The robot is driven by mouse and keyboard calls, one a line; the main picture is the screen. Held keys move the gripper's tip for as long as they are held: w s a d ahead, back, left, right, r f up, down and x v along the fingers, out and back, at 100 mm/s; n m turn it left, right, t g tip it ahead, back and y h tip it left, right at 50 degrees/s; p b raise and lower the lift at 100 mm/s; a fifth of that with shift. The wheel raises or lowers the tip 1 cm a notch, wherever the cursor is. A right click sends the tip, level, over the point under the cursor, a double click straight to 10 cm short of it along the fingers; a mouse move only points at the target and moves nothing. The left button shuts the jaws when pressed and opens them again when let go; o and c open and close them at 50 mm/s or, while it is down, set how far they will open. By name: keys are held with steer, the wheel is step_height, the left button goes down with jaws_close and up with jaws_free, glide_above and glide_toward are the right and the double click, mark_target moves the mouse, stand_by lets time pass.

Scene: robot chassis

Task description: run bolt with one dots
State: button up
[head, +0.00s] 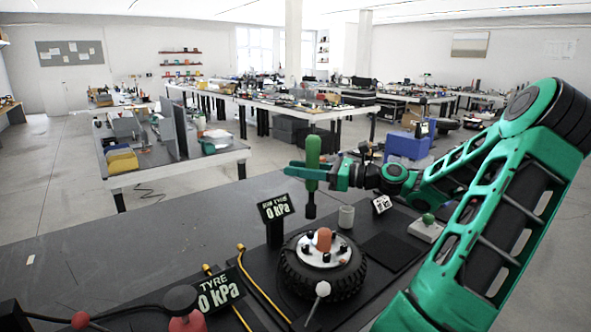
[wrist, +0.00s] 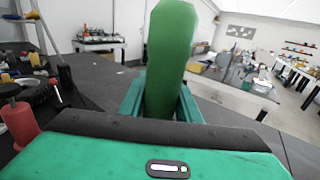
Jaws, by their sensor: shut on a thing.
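My gripper (head: 316,174) is shut on the green handle of a driver tool (head: 312,152). The tool hangs upright, its black socket end (head: 311,205) pointing down, clear above the bench. The handle also fills the middle of the wrist view (wrist: 172,60), between my fingers (wrist: 160,105). A black tyre (head: 313,288) lies flat on the bench, in front of and below the tool. Its pale hub (head: 341,250) carries several dark bolts (head: 343,247) around an orange-red centre piece (head: 324,239). Dots on the bolts are too small to tell.
A grey cup (head: 346,216) stands behind the tyre. A green-knobbed block (head: 427,228) is at right. The bench's left part (head: 110,250) is mostly clear.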

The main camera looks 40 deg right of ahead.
steer(key=shift+f, duration=2.8)
steer(key=shift+r, duration=2.85)
